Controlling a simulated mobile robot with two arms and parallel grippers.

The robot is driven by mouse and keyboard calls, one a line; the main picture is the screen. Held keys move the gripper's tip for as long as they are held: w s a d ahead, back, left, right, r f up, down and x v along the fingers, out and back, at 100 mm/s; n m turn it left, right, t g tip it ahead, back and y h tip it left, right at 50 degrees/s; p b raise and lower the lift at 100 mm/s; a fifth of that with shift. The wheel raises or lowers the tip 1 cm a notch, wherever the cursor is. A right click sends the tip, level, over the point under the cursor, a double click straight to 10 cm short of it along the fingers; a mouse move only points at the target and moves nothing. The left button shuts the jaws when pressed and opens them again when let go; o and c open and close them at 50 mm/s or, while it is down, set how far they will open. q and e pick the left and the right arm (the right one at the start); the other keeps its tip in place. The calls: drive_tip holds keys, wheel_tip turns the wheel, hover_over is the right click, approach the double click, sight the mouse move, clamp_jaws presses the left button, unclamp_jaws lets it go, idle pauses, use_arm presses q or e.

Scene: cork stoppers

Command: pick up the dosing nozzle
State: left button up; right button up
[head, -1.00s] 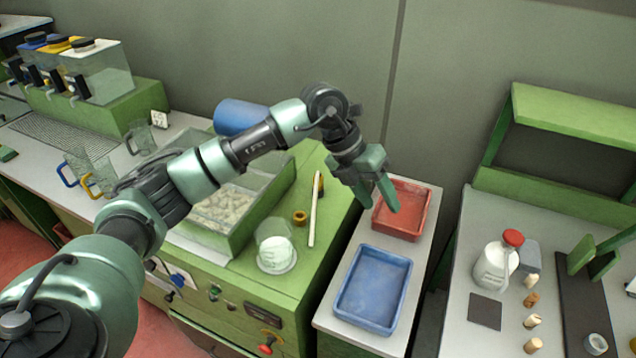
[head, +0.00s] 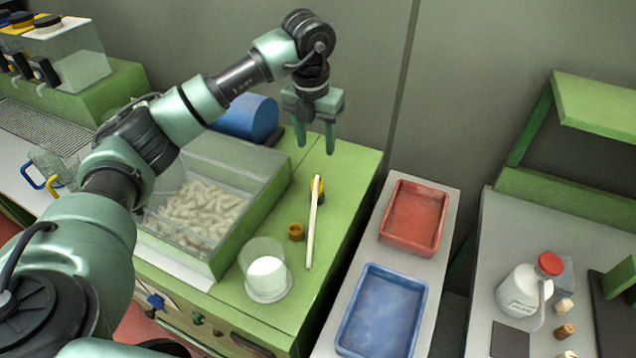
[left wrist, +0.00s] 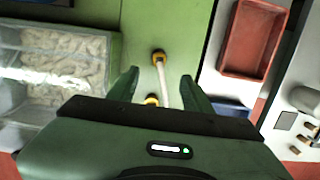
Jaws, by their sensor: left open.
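A thin white rod (head: 312,235) lies on the green cabinet top, with a yellow-and-black piece (head: 320,192) at its far end. This looks like the dosing nozzle, though I cannot tell whether rod and piece are one thing. A small amber ring-shaped part (head: 296,232) lies left of the rod. My left gripper (head: 315,150) is open and empty, pointing down above the cabinet. In the left wrist view the rod (left wrist: 162,82) shows between the open fingers of my left gripper (left wrist: 160,75), apart from them. My right gripper is not in view.
A blue cylinder (head: 246,118) is behind. Red (head: 440,218) and blue (head: 352,338) trays lie right. A white bottle (head: 522,298) stands on the right bench.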

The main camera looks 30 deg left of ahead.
use_arm(q)
drive_tip(key=b, duration=0.4)
hover_over(317, 179)
drive_tip(key=s, duration=0.1)
drive_tip(key=f, duration=0.4)
drive_tip(key=shift+d+f, duration=0.2)
drive_tip(key=shift+f, duration=0.15)
drive_tip(key=shift+w+f+b, duration=0.1)
drive_tip(key=shift+f+b, duration=0.65)
drive_tip(key=shift+f, duration=0.55)
drive_tip(key=shift+f+p, duration=0.4)
drive_tip(key=f, duration=0.1)
drive_tip(key=f+p, duration=0.1)
drive_tip(key=f, duration=0.1)
drive_tip(key=f+p, duration=0.1)
drive_tip(key=shift+w+f, duration=0.25)
drive_tip(key=shift+w+a+f, duration=0.1)
drive_tip(key=shift+w+f, duration=0.05)
drive_tip(key=shift+f, duration=0.45)
clamp_jaws()
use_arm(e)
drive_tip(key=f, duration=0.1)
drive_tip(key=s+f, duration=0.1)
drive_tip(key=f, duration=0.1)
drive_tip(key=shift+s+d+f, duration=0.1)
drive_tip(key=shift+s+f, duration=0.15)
